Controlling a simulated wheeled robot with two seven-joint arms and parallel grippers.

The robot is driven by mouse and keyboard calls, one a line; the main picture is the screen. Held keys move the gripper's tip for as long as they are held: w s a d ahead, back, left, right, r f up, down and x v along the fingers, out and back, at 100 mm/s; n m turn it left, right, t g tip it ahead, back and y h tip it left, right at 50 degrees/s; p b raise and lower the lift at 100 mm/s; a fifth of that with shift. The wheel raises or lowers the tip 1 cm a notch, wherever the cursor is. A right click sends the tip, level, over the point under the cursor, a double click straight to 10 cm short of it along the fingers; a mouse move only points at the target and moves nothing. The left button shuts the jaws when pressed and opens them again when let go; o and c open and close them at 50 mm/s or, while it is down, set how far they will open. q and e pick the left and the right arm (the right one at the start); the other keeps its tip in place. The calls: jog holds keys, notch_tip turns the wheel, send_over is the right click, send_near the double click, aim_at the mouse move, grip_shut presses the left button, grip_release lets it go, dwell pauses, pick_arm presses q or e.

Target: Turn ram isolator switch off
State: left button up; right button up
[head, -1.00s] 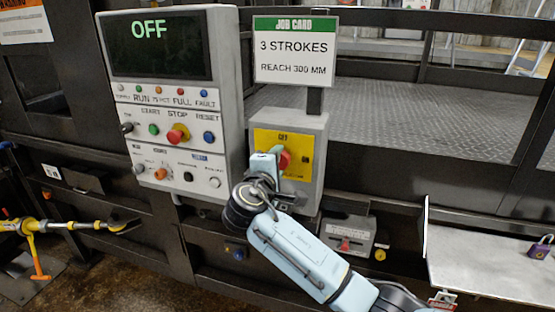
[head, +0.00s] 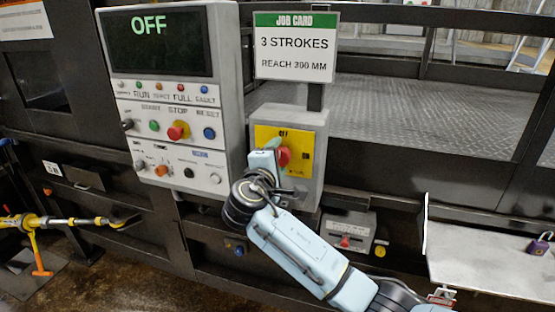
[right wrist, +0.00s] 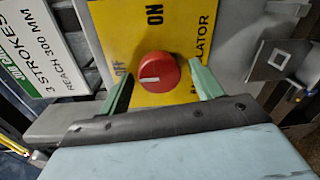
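The ram isolator switch is a red round knob (head: 284,155) on a yellow plate (head: 264,136) on a grey box right of the control panel. OFF is printed above it and ON to its right. In the right wrist view the knob (right wrist: 158,72) shows a white mark on the side towards OFF. My right gripper (head: 282,152) is at the knob. In the right wrist view its green fingers (right wrist: 163,85) are apart, one on each side of the knob, with visible gaps. My left gripper is not in view.
The control panel (head: 222,100) at left has several buttons and a screen (head: 155,45) reading OFF. A job card (head: 296,50) stands above the isolator box. A grey shelf (head: 485,260) with a purple padlock (head: 540,245) is at right. A yellow tool (head: 70,222) is at far left.

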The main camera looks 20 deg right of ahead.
jog(key=f+b+v, duration=0.1)
jog(key=b+v, duration=0.2)
jog(key=v, duration=1)
jog(key=shift+s+r, duration=0.2)
jog(key=shift+r, duration=0.2)
jog(key=shift+a, duration=0.1)
